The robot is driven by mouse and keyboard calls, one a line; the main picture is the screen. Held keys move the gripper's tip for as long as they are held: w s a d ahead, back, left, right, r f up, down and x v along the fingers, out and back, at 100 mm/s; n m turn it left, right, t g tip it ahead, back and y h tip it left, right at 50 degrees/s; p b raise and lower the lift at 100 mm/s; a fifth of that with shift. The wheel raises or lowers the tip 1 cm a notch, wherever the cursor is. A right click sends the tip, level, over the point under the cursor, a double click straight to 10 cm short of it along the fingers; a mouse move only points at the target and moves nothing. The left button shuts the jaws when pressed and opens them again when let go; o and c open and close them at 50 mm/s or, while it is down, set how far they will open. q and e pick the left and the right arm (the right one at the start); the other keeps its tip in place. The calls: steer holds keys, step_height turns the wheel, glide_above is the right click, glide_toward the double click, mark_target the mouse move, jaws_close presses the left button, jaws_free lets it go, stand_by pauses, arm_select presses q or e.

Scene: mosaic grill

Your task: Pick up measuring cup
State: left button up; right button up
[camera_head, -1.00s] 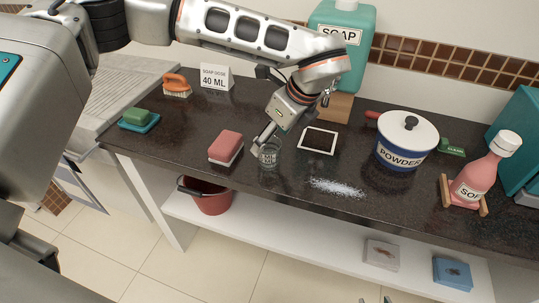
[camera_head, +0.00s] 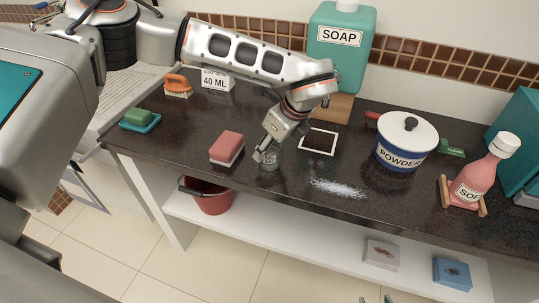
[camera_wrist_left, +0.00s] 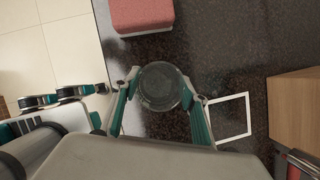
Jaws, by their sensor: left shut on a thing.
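The measuring cup (camera_head: 271,160) is a small clear glass on the dark counter, between the pink sponge and the spilled white powder. My left gripper (camera_head: 266,153) reaches down to it from above and is shut on it. In the left wrist view the cup (camera_wrist_left: 160,87) shows as a round glass between the two teal-edged fingers. The gripper partly covers the cup in the head view, and I cannot tell if its base touches the counter. Only the fingertips of my right gripper (camera_head: 375,300) show at the bottom edge, apart and with nothing between them.
A pink sponge (camera_head: 227,148) lies left of the cup, a white-framed dark square (camera_head: 319,142) to the right. Behind stands a teal soap dispenser (camera_head: 341,60) on a wooden block. A powder pot (camera_head: 406,144) and pink bottle (camera_head: 480,176) stand at right. White powder (camera_head: 338,188) lies in front.

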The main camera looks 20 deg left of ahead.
arm_select(q)
step_height(320, 180, up, 20)
stand_by(0.6)
steer(key=o, duration=0.5)
steer(key=shift+c, duration=0.2)
steer(key=c, duration=0.4)
